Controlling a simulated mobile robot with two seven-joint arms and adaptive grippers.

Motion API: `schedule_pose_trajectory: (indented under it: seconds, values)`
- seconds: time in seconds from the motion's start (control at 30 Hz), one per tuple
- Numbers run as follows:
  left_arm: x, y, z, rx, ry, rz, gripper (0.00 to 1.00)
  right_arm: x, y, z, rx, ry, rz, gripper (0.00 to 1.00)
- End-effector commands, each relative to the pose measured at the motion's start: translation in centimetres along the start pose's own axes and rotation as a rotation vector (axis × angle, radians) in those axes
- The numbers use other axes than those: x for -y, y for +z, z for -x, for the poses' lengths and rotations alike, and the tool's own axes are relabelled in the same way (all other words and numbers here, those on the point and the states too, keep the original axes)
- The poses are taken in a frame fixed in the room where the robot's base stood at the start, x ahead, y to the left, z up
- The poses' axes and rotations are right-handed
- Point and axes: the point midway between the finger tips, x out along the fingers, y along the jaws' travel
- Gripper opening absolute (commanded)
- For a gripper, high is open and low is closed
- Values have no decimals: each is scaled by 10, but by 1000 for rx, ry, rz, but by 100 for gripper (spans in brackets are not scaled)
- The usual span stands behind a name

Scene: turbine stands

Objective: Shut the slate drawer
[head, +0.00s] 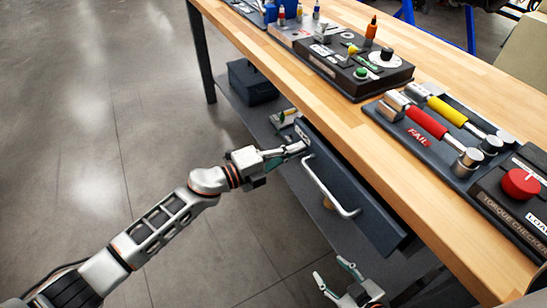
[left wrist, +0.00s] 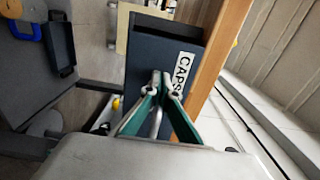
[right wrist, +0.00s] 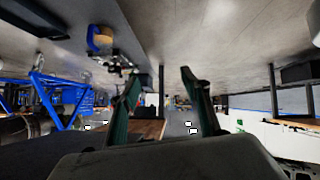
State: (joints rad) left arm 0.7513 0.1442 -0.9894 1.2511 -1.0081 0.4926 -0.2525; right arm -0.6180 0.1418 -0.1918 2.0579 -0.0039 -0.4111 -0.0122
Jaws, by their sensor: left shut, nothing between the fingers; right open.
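The slate drawer (head: 375,205) hangs under the wooden bench top, with a bar handle (head: 325,190) across its front. Its front stands out a little past the bench edge; I cannot tell how deep the opening behind it is. In the left wrist view the drawer front (left wrist: 150,60) carries a white label reading CAPS. My left gripper (head: 303,148) is shut and empty at the drawer front's far end, by the label; its fingertips (left wrist: 161,80) look close to the front, but contact is unclear. My right gripper (head: 333,270) is open and empty, low in front of the drawer's near end.
The wooden bench top (head: 335,115) carries a dark control box (head: 375,75), a tray with red and yellow handled tools (head: 428,122) and a torque checker (head: 515,195). A lower shelf holds a dark toolbox (head: 250,82). The floor (head: 95,120) at left is clear.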

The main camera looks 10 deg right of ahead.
Motion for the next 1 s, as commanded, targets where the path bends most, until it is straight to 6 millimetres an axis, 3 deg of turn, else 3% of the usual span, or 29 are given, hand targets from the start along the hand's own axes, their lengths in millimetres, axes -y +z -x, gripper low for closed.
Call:
schedule_pose_trajectory:
  seconds: [0.1,0.33,1.0]
  values:
    - [-2,-1,-18,-1,0,2,0,0,1,-1,-1,2,2,47]
    - [-1,0,-35,1,1,1,0,-2,2,-2,0,4,4,47]
    - [2,4,-32,1,-2,-1,0,-3,-3,-3,-9,6,5,47]
